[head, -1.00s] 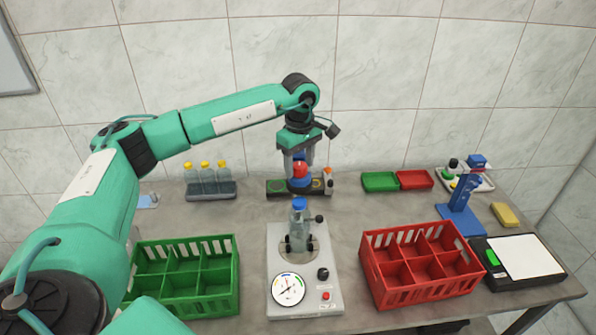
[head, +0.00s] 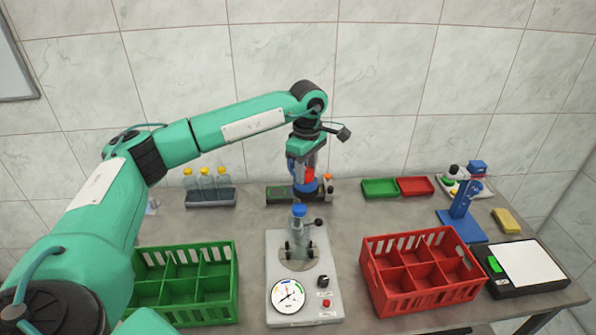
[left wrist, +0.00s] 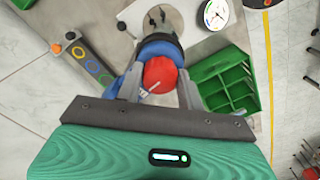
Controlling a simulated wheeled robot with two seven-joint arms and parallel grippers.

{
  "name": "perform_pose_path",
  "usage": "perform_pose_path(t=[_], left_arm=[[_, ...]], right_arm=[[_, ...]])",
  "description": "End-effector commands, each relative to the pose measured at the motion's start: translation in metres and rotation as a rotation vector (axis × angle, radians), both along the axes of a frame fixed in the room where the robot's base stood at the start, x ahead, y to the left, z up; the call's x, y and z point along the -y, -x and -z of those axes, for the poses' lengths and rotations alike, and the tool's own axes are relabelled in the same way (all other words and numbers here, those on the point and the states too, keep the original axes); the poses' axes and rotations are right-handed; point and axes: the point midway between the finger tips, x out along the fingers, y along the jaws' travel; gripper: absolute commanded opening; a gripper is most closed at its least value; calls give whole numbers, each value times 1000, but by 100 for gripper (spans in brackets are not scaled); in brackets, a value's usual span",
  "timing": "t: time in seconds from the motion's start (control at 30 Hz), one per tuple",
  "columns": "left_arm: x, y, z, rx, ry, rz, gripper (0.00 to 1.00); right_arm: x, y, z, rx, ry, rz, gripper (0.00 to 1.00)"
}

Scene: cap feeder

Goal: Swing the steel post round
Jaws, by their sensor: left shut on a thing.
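My left gripper (head: 308,182) is over the feeder at the back middle. It is shut on the post, whose red top (head: 309,174) shows between the fingers above a blue round part (head: 304,188). In the left wrist view the red top (left wrist: 160,74) sits between the two fingers (left wrist: 158,88), with blue behind it. The steel of the post is mostly hidden. My right gripper is in neither view.
A grey machine (head: 318,262) with a gauge holds a blue-capped bottle (head: 300,231) in front. Green (head: 190,300) and red (head: 385,297) crates flank it. Yellow-capped bottles (head: 207,181) stand back left. Small green (head: 380,188) and red (head: 415,186) trays lie back right.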

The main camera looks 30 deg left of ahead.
Motion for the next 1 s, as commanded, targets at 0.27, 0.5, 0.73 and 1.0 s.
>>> perform_pose_path(t=[0.27, 0.5, 0.73, 1.0], left_arm=[[4, -5, 0, 1, -1, -74, 18], [5, -6, 0, 1, 0, -84, 18], [11, -17, 0, 1, 1, -222, 18], [15, -25, 0, 0, -1, -340, 18]], right_arm=[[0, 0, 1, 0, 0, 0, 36], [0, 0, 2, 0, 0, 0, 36], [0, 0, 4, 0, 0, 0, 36], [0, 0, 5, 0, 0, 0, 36]])
